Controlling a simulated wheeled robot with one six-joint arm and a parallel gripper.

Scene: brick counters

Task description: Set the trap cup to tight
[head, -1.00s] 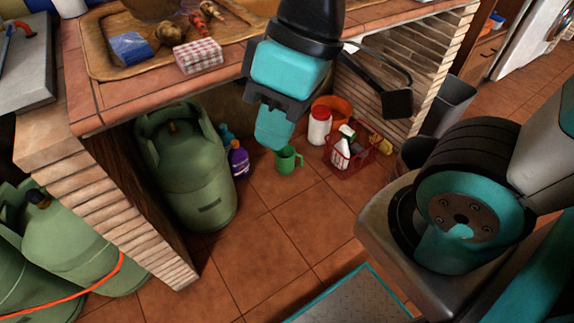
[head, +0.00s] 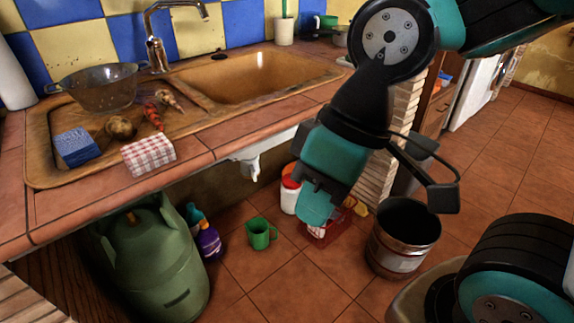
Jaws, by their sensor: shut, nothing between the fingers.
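The white sink trap (head: 253,166) hangs under the front edge of the counter in the head view. Its upper part is hidden by the counter, and I cannot tell how tight its cup is. My gripper (head: 316,212) points down to the right of the trap, apart from it. Its teal fingers are shut with nothing between them.
A green mug (head: 261,233) stands on the tiles below the trap. A green gas cylinder (head: 150,262), purple bottle (head: 209,241), white jar (head: 290,195), red basket (head: 322,238) and metal bucket (head: 402,238) are nearby.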

